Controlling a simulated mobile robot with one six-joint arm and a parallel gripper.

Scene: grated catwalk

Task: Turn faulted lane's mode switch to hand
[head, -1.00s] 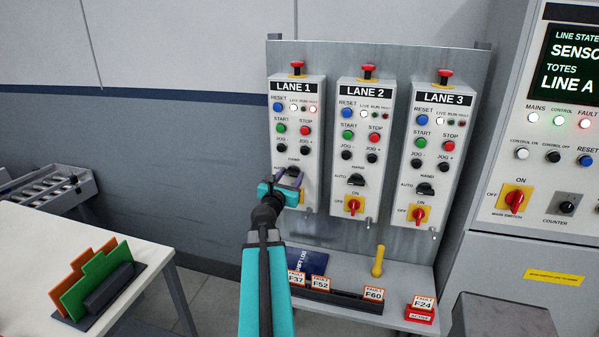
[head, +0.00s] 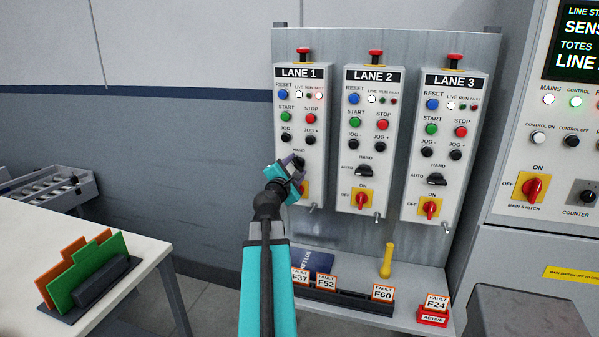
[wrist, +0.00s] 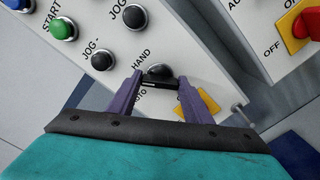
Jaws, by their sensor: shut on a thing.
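The LANE 1 panel (head: 300,130) at the left of the board has a brightly lit red fault lamp (head: 319,96). The fault lamps of LANE 2 (head: 372,140) and LANE 3 (head: 445,145) are dark. My gripper (head: 296,163) is shut on the black LANE 1 mode switch, whose round knob (wrist: 158,71) shows in the wrist view between my purple fingertips (wrist: 160,80). The switch handle lies across between the fingertips, aslant to the panel. The HAND label is just above the knob along the panel; AUTO is partly covered by a finger. Which mark it points to is unclear.
A yellow-backed main switch (head: 304,191) sits close below my gripper, and black jog buttons (head: 285,138) above it. Fault cards (head: 382,293) and a yellow handle (head: 387,262) stand on the shelf below. A white table (head: 90,235) is at the left.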

